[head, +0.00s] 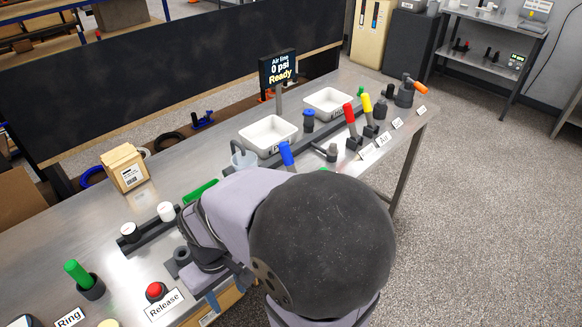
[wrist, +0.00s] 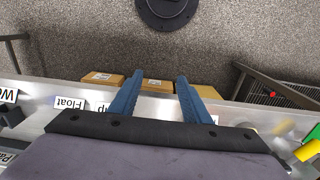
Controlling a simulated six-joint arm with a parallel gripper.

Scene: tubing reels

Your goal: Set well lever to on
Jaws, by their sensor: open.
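In the wrist view my gripper (wrist: 160,78) is open, its two blue fingers apart with nothing between them. It points towards the front edge of the bench. In the head view a red-handled lever (head: 350,120) and a yellow-handled lever (head: 368,109) stand upright right of my arm. Their small labels are too small to read surely, so I cannot tell which lever is the well lever or its setting.
Two white trays (head: 268,138) and a display (head: 278,70) reading "Air line 0 psi Ready" stand behind the levers. A blue-handled part (head: 286,153) is close to my arm. An orange-handled valve (head: 405,92) is at the far end. A red button (head: 155,290) is labelled "Release".

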